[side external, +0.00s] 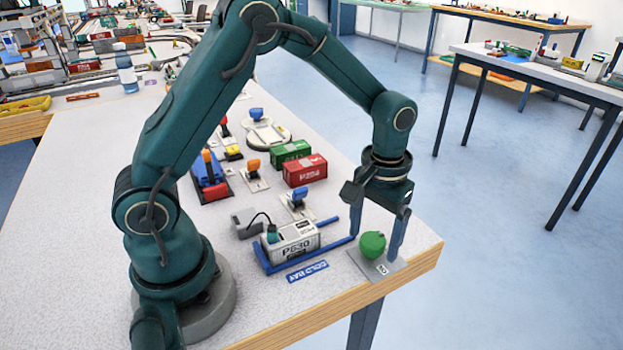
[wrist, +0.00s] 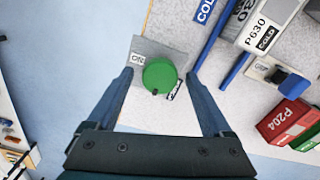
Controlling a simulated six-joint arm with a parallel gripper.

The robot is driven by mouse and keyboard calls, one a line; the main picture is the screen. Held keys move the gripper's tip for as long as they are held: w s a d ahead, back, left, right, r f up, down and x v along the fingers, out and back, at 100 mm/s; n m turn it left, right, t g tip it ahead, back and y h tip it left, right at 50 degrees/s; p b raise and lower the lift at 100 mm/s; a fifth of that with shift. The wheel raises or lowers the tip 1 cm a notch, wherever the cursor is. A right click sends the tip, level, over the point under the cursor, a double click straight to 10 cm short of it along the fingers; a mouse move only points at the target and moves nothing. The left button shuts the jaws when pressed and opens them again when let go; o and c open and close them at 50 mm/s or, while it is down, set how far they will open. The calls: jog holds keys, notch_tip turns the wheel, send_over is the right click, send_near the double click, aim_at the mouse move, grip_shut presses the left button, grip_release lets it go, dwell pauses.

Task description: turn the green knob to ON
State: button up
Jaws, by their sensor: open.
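The green knob (side external: 372,245) is a round green dial on a grey plate (side external: 358,258) near the table's front right corner. In the wrist view the green knob (wrist: 160,75) has a small dark mark at its lower edge. A white ON label (wrist: 137,59) is at the plate's left, and another label (wrist: 174,92), partly hidden, is at the knob's lower right. My gripper (side external: 377,240) is open, pointing down, with its fingers on either side of the knob. In the wrist view my gripper (wrist: 163,78) shows clear gaps between both fingers and the knob.
A white P630 container (side external: 291,243) stands in a blue-railed bay (side external: 335,246) left of the plate. A COLD BAY label (side external: 307,272) lies before it. Red (side external: 305,171) and green (side external: 290,152) containers stand farther back. The table edge (side external: 432,260) is close on the right.

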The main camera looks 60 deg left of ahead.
grip_shut()
dwell(0.3)
jog(key=m, duration=0.4)
jog(key=shift+m, duration=0.4)
jog(key=m, duration=0.4)
jog(key=shift+m, duration=0.3)
jog(key=m, duration=0.4)
jog(key=shift+m, duration=2.2)
